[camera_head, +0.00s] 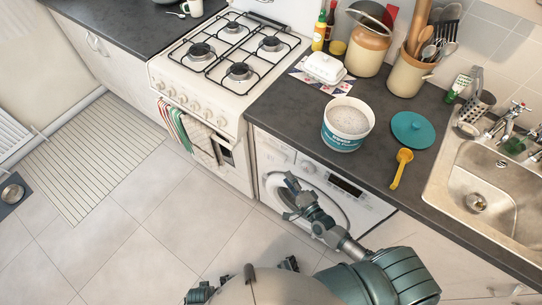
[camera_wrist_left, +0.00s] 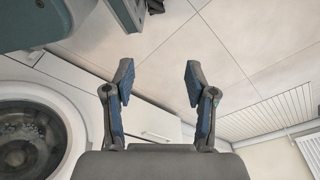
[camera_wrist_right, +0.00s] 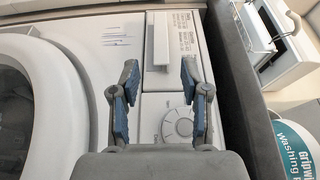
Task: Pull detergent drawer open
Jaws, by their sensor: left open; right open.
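The white washer (camera_head: 372,212) stands under the dark counter. Its detergent drawer (camera_wrist_right: 185,35), with a printed label and a pale handle strip (camera_wrist_right: 158,45), is at the end of the control panel nearest the stove. The drawer front looks flush with the panel. My right gripper (camera_wrist_right: 158,85) is open and empty in front of the panel, its fingers pointing toward the drawer. The control dial (camera_wrist_right: 180,124) shows between its fingers. In the head view my right gripper (camera_head: 291,197) partly covers the washer door. My left gripper (camera_wrist_left: 158,75) is open and empty above the floor.
The round washer door (camera_wrist_right: 20,100) lies beside the panel and looks shut. The counter edge (camera_wrist_right: 232,80) overhangs near my right gripper. The stove (camera_head: 205,115) with hanging towels stands left of the washer. A washing powder tub (camera_head: 346,130) stands on the counter.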

